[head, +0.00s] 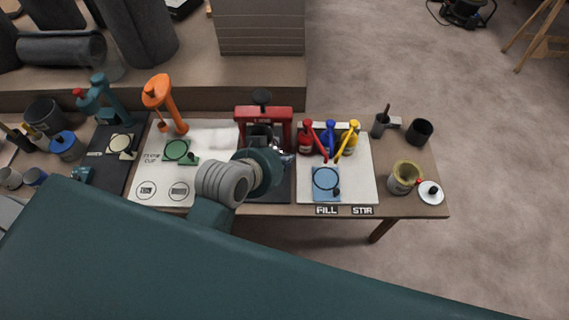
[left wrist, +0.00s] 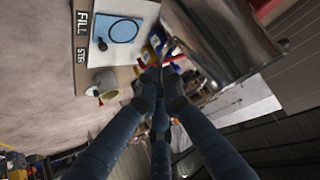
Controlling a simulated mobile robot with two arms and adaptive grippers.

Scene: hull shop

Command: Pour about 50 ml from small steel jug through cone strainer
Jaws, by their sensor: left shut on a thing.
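My left gripper (left wrist: 160,92) is shut, and a shiny steel jug (left wrist: 222,42) is at its fingertips. The jug fills the upper right of the left wrist view. The exact grip point and the jug's contents are hidden. In the head view my wrist covers most of the jug, in front of the red press. A round pot with a yellowish inside (head: 404,177) stands at the table's right end and shows in the left wrist view (left wrist: 104,86). I cannot tell whether its yellowish inside is the cone strainer. My right gripper is not in view.
A blue mat (head: 326,191) lies on a white board beside FILL and STIR labels. Red, blue and yellow bottles (head: 330,138) stand behind it. A white lid (head: 431,192) and dark cup (head: 420,131) are near the pot. A red press (head: 264,115) and orange lamp-like stand (head: 163,98) stand left.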

